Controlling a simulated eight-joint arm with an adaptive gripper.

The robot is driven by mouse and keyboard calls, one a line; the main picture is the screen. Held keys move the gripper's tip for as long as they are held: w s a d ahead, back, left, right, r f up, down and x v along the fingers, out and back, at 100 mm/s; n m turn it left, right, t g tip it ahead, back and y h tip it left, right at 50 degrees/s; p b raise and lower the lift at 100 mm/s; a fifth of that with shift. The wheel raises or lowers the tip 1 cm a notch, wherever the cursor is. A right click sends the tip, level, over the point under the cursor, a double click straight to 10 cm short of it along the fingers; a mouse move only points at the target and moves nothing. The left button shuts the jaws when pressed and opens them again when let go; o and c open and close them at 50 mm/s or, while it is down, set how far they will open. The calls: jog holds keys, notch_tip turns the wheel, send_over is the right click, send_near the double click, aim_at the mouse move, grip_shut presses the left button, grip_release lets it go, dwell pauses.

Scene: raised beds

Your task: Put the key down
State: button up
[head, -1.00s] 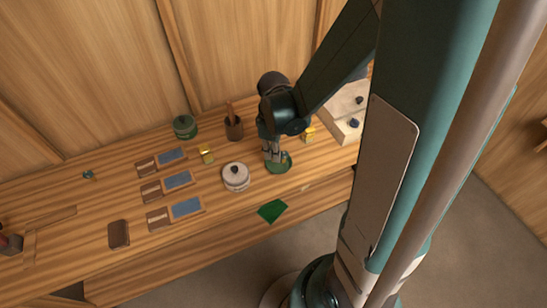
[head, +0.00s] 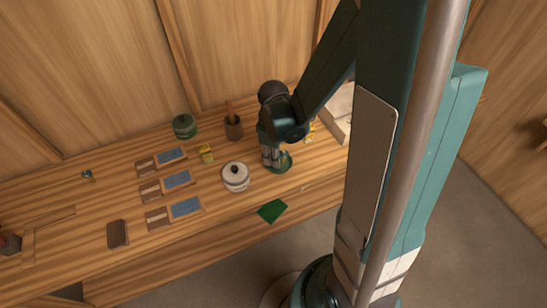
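My gripper (head: 272,165) points down at the right part of the wooden bench (head: 100,255), close over a round green dish or pad (head: 284,164). The fingertips are small and dark, so I cannot tell whether they are open or shut. I cannot make out a key in or under the gripper; it may be hidden by the fingers or too small to see. I cannot tell whether the fingertips touch the green piece.
A lidded white pot (head: 236,177) stands just left of the gripper. Nearby are a wooden cup (head: 233,127), a green jar (head: 184,127), yellow pieces (head: 206,153), blue-panelled plaques (head: 186,208) and a green cloth (head: 272,211). A pale tray (head: 337,112) is partly hidden by my arm.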

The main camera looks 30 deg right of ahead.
jog(key=shift+o, duration=0.7)
jog(key=shift+r, duration=0.25)
notch_tip(320, 180, up, 12)
jog(key=p, duration=0.1)
jog(key=shift+p, duration=0.3)
dwell(1.0)
jog(key=s+a+r+m+t, duration=0.2)
jog(key=s+r+m+t, duration=0.1)
jog(key=r, duration=0.5)
jog(key=s+a+r+m+t, duration=0.3)
jog(key=s+r+m, duration=0.3)
jog(key=r, duration=0.3)
jog(key=shift+t, duration=0.6)
notch_tip(320, 180, down, 6)
jog(key=b, duration=0.6)
jog(key=shift+f, duration=0.2)
